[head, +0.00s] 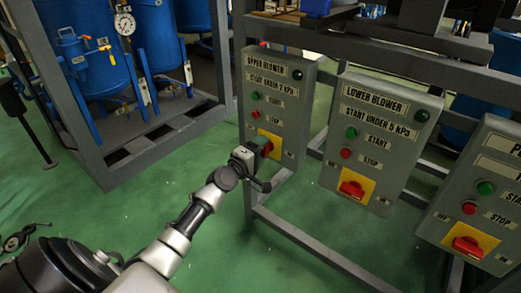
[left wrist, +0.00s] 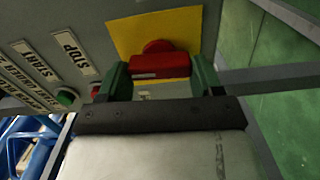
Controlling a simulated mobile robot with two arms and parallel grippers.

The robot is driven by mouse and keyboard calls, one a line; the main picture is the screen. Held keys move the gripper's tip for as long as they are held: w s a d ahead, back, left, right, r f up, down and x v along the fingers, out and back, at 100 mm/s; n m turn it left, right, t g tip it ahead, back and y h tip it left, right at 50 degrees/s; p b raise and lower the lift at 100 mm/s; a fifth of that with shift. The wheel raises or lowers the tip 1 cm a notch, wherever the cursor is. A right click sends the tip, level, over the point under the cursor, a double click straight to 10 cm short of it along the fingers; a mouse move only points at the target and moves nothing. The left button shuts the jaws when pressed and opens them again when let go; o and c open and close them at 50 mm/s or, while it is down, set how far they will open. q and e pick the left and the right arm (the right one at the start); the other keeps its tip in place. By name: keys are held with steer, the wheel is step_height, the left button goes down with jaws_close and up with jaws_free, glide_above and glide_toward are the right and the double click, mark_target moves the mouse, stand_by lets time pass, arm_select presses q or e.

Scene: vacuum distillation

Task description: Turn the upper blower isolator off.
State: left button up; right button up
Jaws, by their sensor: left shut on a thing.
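The upper blower box (head: 278,110) is the leftmost grey panel, with a green start button, a red stop button and a yellow plate (head: 270,142) low on its face. Its red isolator handle (left wrist: 160,64) shows in the left wrist view in front of the yellow plate. My left gripper (head: 262,150) is at this handle, its green fingers on either side of it, shut on it. In the head view the gripper hides most of the handle. My right gripper is not in view.
The lower blower box (head: 380,140) with its own red isolator (head: 352,189) stands to the right, and a third box (head: 480,195) beyond it. A grey frame (head: 310,242) carries the boxes. Blue tanks (head: 158,40) stand at the back left. Green floor lies open below.

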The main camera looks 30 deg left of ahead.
arm_select(q)
steer(key=shift+n, duration=0.5)
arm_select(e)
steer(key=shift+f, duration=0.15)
arm_select(q)
steer(key=o, duration=0.9)
steer(key=shift+o, duration=0.2)
steer(key=s, duration=1.1)
steer(key=shift+a+p, duration=0.3)
steer(key=shift+a, duration=0.15)
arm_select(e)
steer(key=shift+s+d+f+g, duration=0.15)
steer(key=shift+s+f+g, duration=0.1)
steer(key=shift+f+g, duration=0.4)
arm_select(q)
steer(key=shift+w, duration=0.1)
